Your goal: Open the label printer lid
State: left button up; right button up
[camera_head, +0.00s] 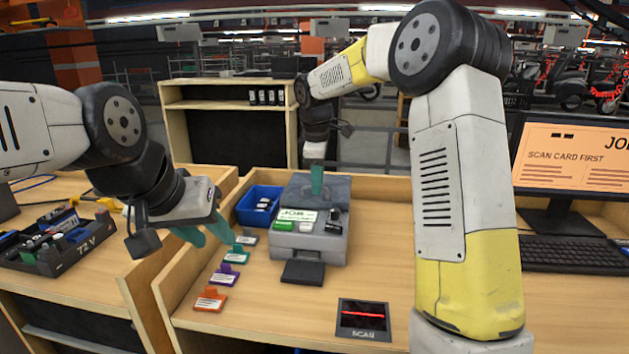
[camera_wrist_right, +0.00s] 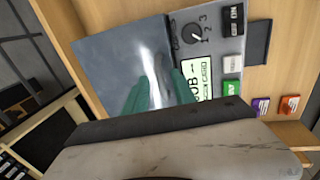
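The label printer (camera_head: 308,244) is a grey box on the desk with a small JOB screen (camera_head: 297,215), green, white and black buttons and a knob on top. Its blue-grey lid (camera_head: 335,188) is the panel behind the screen, and it looks shut and flat; it fills much of the right wrist view (camera_wrist_right: 100,60). My right gripper (camera_head: 316,182) points down over the lid. Its two teal fingers (camera_wrist_right: 160,88) are apart with nothing between them; whether they touch the lid I cannot tell. My left gripper (camera_head: 206,236) is open and empty, left of the printer.
A blue bin (camera_head: 245,209) stands left of the printer. Coloured cards, including a purple one (camera_head: 225,276) and an orange one (camera_head: 209,301), lie in front. A scan pad (camera_head: 363,333) is at front right. The monitor (camera_head: 570,160) reads "SCAN CARD FIRST".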

grip_shut()
dwell(1.4)
